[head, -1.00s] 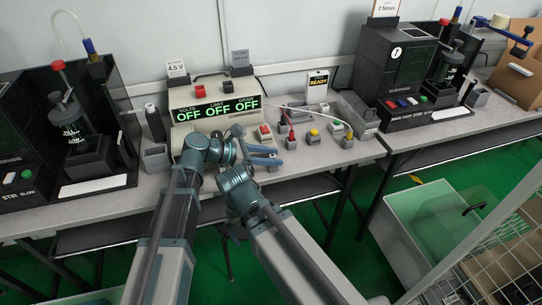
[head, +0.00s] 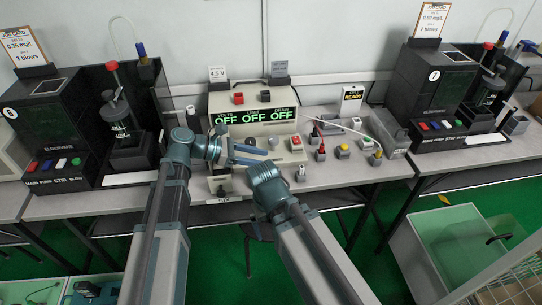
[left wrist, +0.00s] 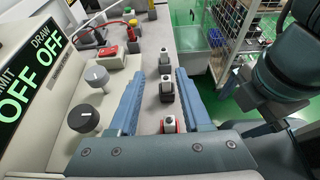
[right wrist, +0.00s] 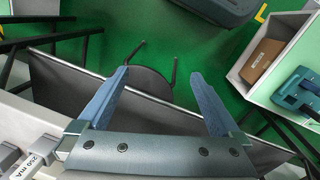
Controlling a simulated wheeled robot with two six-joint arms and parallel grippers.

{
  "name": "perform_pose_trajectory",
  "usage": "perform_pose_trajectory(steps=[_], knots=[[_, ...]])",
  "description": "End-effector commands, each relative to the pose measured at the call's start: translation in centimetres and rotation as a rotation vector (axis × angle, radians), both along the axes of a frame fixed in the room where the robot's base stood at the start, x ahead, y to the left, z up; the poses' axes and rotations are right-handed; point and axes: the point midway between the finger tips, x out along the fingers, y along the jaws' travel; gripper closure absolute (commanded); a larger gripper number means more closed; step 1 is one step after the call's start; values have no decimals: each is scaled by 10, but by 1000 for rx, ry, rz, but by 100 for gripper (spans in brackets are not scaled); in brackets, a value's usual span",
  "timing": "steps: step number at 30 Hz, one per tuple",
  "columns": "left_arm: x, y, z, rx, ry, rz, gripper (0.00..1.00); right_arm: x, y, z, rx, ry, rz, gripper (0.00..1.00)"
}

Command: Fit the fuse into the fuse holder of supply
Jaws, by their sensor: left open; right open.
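The supply (head: 245,104), a beige box with green OFF readouts, stands at the back of the bench; its dark knob (left wrist: 84,118) and grey knob (left wrist: 97,76) show in the left wrist view. My left gripper (head: 262,154) is open in front of it. In the left wrist view its fingers (left wrist: 160,72) straddle a row of small dark stands with pale tops (left wrist: 167,91), one with a red base. I cannot tell whether a fuse is among them. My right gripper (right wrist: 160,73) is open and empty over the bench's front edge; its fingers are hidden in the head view. The fuse holder is not clearly identifiable.
Black testers stand left (head: 122,125) and right (head: 430,85). Several coloured plugs (head: 342,152) and a grey bin (head: 395,140) sit right of the supply. A 250 mA label (right wrist: 35,164) shows at the right wrist view's lower left. A pale tub (head: 450,240) stands right.

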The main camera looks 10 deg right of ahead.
Motion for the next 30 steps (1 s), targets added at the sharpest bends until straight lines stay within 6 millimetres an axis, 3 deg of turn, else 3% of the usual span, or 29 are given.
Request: perform_pose_trajectory(steps=[5, 8, 12, 17, 21, 27, 30], knots=[[0, 4, 2, 0, 0, -1, 52, 0, 0, 2, 0, 0, 0, 4], [-5, 3, 4, 21, -21, -18, 52, 3, -1, 8, 2, 3, 19, 22], [-30, -3, 12, 157, -168, -141, 52, 24, -9, 43, 18, 16, 148, 45], [-73, 2, 21, 409, -452, -451, 52, 60, -30, 98, 50, 39, 421, 45], [-106, 22, 33, 601, -679, -795, 52, 90, -53, 143, 76, 49, 676, 45], [-137, 62, 64, 779, -896, -1306, 52, 126, -86, 195, 100, 52, 1003, 45], [-144, 78, 78, 823, -951, -1508, 52, 138, -100, 212, 106, 51, 1124, 45]])
